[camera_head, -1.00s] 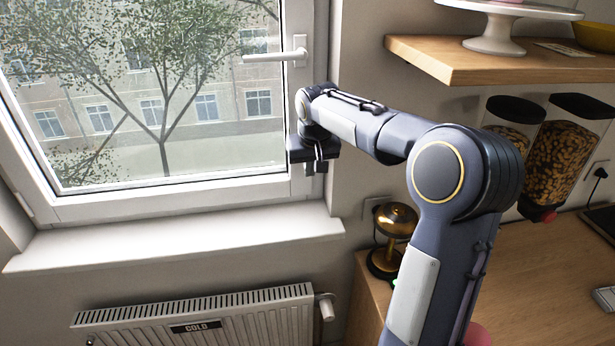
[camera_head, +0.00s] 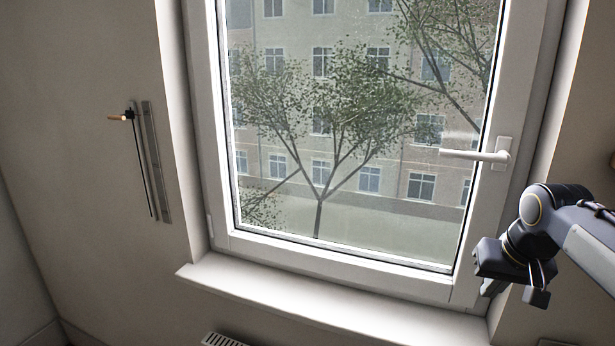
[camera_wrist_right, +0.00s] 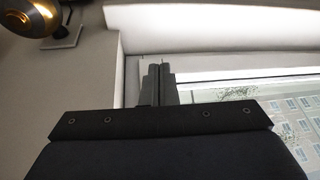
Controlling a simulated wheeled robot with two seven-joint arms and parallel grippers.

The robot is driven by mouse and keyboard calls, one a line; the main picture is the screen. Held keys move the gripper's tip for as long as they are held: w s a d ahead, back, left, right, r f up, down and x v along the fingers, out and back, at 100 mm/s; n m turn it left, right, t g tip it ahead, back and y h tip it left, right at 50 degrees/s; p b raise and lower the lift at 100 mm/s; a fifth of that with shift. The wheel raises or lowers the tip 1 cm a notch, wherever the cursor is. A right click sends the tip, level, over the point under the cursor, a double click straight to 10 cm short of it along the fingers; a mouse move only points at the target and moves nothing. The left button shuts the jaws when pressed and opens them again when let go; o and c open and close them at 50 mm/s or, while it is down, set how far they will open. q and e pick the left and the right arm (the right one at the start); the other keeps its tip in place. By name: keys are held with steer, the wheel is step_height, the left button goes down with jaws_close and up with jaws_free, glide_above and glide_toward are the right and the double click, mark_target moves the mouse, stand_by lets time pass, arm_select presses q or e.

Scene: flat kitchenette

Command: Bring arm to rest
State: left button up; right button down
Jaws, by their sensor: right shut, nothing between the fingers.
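My right arm comes in from the right edge of the head view. Its gripper (camera_head: 538,297) hangs in front of the lower right corner of the window frame, near the right end of the sill. In the right wrist view the two dark fingers (camera_wrist_right: 158,85) are pressed together with nothing between them. The window (camera_head: 350,130) appears shut, and its white handle (camera_head: 476,155) lies horizontal, above and left of my right gripper. My left gripper is not in view.
The white window sill (camera_head: 330,312) runs below the window and is bare. A radiator (camera_head: 222,340) just shows under it. A wall-mounted rod with an orange tip (camera_head: 124,117) is at the left. A gold lamp (camera_wrist_right: 40,18) shows in the right wrist view.

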steer(key=s+a+f+y, duration=0.1)
steer(key=s+a+f, duration=0.3)
steer(key=s, duration=0.3)
steer(key=s+a+f+n+t+y, duration=0.1)
steer(key=s+a+f, duration=0.3)
steer(key=s+a, duration=0.2)
steer(key=s+a+f+n+y, duration=0.1)
steer(key=s+a+f, duration=0.3)
steer(key=s, duration=0.4)
steer(key=shift+a+f+y, duration=0.3)
steer(key=shift+a+y, duration=0.1)
steer(key=shift+y, duration=0.2)
steer(key=shift+w+t, duration=0.15)
steer(key=shift+t, duration=0.15)
